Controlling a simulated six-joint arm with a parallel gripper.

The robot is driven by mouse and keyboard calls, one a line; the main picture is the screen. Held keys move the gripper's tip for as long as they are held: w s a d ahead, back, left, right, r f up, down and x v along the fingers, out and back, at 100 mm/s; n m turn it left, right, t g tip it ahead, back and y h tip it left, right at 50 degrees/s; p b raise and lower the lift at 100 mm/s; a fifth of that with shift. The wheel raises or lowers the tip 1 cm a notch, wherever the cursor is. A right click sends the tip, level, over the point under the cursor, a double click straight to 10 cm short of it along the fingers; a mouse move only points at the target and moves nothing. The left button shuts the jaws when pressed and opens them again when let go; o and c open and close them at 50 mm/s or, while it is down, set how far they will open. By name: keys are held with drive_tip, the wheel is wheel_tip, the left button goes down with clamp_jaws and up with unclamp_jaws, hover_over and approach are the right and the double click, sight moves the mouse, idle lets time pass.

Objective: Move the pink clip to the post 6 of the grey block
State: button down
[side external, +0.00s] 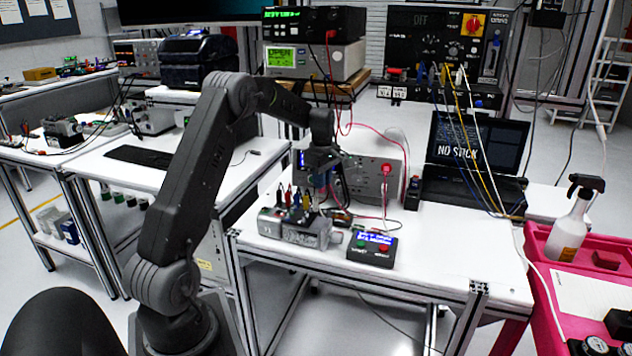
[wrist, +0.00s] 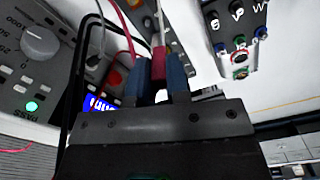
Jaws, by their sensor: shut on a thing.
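My gripper (wrist: 161,72) is shut on the pink clip (wrist: 157,52), which shows as a narrow pink strip between the two blue fingers in the wrist view. In the side view my gripper (side external: 318,188) is small and dark, above the right part of the grey block (side external: 292,236). The grey block lies on the white table with several coloured clips standing along its top. The clip in my jaws is too small to make out in the side view. Post numbers cannot be read, and I cannot tell which post is 6.
A small black box (side external: 372,250) with a blue display and red and green buttons sits right of the block. A grey instrument (side external: 375,182) stands close behind, with loose red cables. The table's front right (side external: 450,265) is clear.

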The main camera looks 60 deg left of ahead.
drive_tip(key=shift+w+a+f+n, duration=0.25)
drive_tip(key=shift+f+n, duration=0.4)
drive_tip(key=shift+f, duration=0.7)
drive_tip(key=shift+w+a+f+n, duration=0.25)
drive_tip(key=shift+f+n, duration=0.45)
drive_tip(key=shift+f, duration=0.6)
drive_tip(key=shift+w+a+f+n, duration=0.15)
drive_tip(key=shift+w+f+n, duration=0.35)
drive_tip(key=shift+f, duration=0.85)
drive_tip(key=shift+s+f, duration=0.15)
drive_tip(key=shift+f, duration=0.1)
drive_tip(key=c, duration=1)
unclamp_jaws()
drive_tip(key=shift+r, duration=0.15)
wheel_tip(320, 180, up, 7)
drive_tip(key=shift+f, duration=0.1)
